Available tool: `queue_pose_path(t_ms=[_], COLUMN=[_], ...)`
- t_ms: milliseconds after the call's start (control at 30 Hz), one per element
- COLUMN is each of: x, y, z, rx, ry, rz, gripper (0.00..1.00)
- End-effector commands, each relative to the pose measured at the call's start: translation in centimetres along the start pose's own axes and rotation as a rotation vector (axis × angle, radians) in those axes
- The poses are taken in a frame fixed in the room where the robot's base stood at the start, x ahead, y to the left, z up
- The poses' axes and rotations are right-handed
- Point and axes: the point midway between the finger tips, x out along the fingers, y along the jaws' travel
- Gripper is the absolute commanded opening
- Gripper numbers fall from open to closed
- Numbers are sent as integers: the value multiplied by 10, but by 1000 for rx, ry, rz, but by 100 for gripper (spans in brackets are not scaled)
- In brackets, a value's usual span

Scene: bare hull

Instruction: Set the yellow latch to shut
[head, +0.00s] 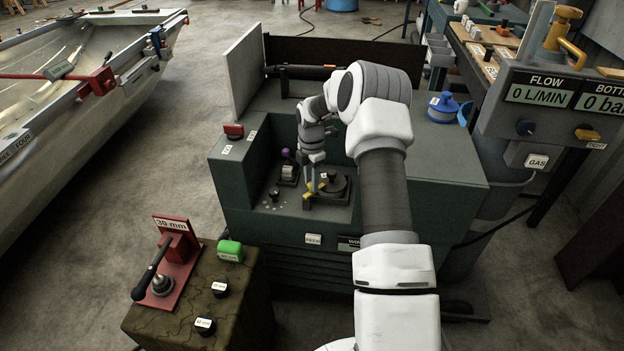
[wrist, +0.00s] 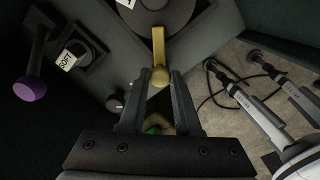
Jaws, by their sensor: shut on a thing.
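The yellow latch (head: 311,192) sits on a dark plate in the recess of the green machine. In the wrist view the yellow latch (wrist: 158,48) is a bar with a rounded knob at its near end, beside a dark round disc (wrist: 150,12). My gripper (head: 314,181) reaches down into the recess at the latch. In the wrist view my gripper (wrist: 158,78) has one finger on each side of the knob and is shut on it. The fingers partly hide the latch in the head view, and its label is not readable.
A purple-knobbed lever (wrist: 32,85) with a "SOFT" label (wrist: 67,60) stands left of the latch. The green machine (head: 450,165) walls the recess. A gauge panel (head: 545,95) stands right, and a stand with a red lever mount (head: 178,255) stands front left.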

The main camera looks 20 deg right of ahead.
Motion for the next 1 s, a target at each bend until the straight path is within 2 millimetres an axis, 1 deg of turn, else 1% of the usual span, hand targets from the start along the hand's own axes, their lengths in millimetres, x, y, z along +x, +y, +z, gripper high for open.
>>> queue_pose_path(t_ms=[233,567,600,733,767,1000], x=[-1,-1,-1,0,0,0], y=[1,1,1,1,1,1], z=[0,0,0,0,0,0], rx=[-31,-32,-32,-31,-31,-30], ry=[0,-1,-1,0,0,0], rz=[1,2,2,1,1,0], gripper=[0,0,37,60,62,62])
